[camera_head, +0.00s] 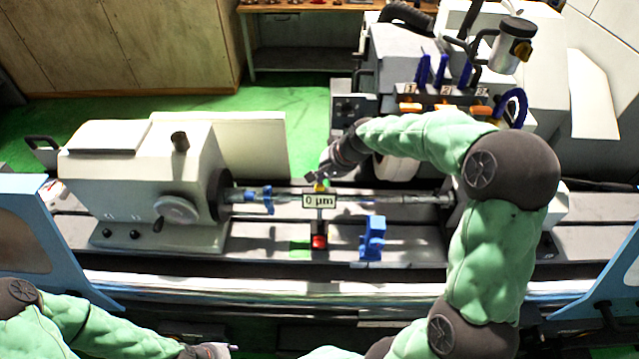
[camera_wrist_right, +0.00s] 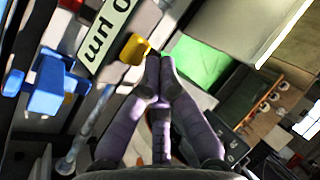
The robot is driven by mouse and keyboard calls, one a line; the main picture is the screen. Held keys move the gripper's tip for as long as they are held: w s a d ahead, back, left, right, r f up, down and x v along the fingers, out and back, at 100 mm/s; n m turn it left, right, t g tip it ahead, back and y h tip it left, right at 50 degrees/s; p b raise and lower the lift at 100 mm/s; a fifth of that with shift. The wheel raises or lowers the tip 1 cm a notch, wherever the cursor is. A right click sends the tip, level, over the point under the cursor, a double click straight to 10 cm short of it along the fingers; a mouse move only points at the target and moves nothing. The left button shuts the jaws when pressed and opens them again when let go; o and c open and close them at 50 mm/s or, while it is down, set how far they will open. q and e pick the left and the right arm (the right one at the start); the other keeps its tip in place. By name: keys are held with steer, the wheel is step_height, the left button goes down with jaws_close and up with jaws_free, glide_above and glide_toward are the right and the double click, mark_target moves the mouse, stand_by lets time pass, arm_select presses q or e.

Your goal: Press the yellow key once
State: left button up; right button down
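The yellow key (camera_head: 320,187) sits on top of the gauge's display plate (camera_head: 319,201), which reads "0 µm". In the right wrist view the key (camera_wrist_right: 135,47) is a yellow block beside the white display (camera_wrist_right: 108,32). My right gripper (camera_head: 316,176) is close to the key at its upper left in the head view. In the wrist view its fingertips (camera_wrist_right: 159,66) are together with nothing between them, right beside the key; I cannot tell whether they touch it. My left gripper (camera_head: 210,350) is at the bottom edge of the head view, small and partly cut off.
The display stands before a horizontal shaft (camera_head: 400,197) of the grinder. A red part (camera_head: 319,242) is below the display, and a blue block (camera_head: 373,238) stands to its right. The grey headstock (camera_head: 145,170) is at left. My right arm covers much of the right side.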

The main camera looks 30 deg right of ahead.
steer(key=shift+w+r, duration=0.1)
steer(key=shift+r, duration=0.05)
steer(key=r+p, duration=0.1)
steer(key=w+r+p, duration=0.1)
steer(key=r, duration=0.1)
steer(key=d+r+p, duration=0.1)
steer(key=shift+w+r, duration=0.25)
steer(key=shift+r, duration=0.05)
stand_by(0.4)
stand_by(0.8)
